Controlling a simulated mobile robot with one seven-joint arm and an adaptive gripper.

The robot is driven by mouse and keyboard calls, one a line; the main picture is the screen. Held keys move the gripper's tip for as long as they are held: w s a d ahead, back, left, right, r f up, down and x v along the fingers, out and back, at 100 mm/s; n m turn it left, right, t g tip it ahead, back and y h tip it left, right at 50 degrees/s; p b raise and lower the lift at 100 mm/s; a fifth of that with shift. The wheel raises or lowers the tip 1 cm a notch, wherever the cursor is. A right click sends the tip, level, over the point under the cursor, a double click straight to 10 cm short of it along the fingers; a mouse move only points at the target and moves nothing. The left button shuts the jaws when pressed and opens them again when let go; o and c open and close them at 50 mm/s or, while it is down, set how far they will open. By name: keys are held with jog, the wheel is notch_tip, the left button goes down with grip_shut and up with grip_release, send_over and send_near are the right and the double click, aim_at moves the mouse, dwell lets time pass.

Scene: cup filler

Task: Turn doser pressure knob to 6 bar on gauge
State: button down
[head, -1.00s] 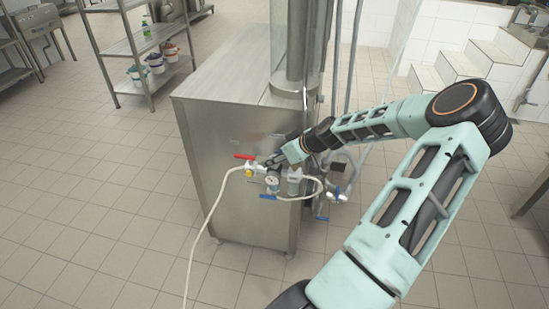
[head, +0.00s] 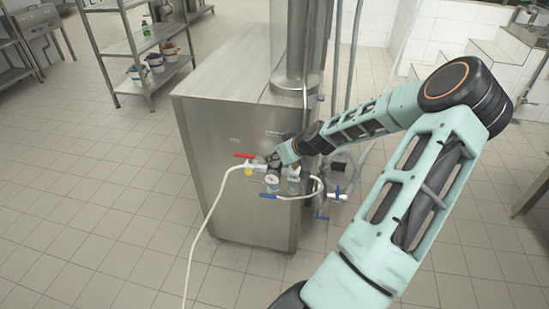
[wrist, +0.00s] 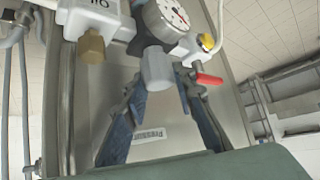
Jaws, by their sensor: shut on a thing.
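The pressure gauge (wrist: 168,18) has a round white face with a red needle; it sits on the side of the steel machine (head: 215,185). Its reading is too small to tell. It also shows in the head view (head: 272,180). The grey cylindrical doser pressure knob (wrist: 157,68) stands beside the gauge, between my fingertips. My gripper (wrist: 158,84) is shut on the knob, one finger on each side. In the head view my gripper (head: 273,160) is at the regulator just above the gauge, and the knob is mostly hidden there.
A red valve handle (head: 244,156) and a blue handle (head: 268,196) flank the gauge closely. A white hose (head: 205,215) hangs to the floor. A brass fitting (wrist: 91,46) is left of the knob in the wrist view.

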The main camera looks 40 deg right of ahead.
jog(key=m+g+h+b, duration=0.1)
jog(key=m+h, duration=0.3)
jog(key=m, duration=0.1)
jog(key=shift+a+b, duration=0.1)
jog(key=shift+b, duration=0.3)
jog(key=shift+r+m+g+h+p, duration=0.2)
jog(key=shift+m+g+h+p, duration=0.4)
jog(key=shift+m+h+p, duration=0.75)
jog(key=m+g+p, duration=0.1)
jog(key=p, duration=0.1)
jog(key=m+h+p, duration=0.1)
jog(key=m+p, duration=0.1)
jog(key=shift+r+m+g+p, duration=0.2)
jog(key=shift+m+g+p, duration=0.05)
jog(key=shift+g+p, duration=0.15)
jog(key=m+g+h+p, duration=0.1)
jog(key=m+p, duration=0.1)
jog(key=p, duration=0.4)
jog(key=shift+m+g, duration=0.3)
jog(key=shift+g, duration=0.1)
jog(key=m+g+p, duration=0.1)
jog(key=m+p, duration=0.1)
jog(key=p, duration=0.3)
jog(key=shift+f+g, duration=0.2)
jog(key=shift+g, duration=0.2)
jog(key=shift+m+h, duration=0.25)
jog(key=shift+m, duration=0.05)
jog(key=shift+f+m+g+p, duration=0.2)
jog(key=shift+m+g+p, duration=0.1)
jog(key=shift+p, duration=0.2)
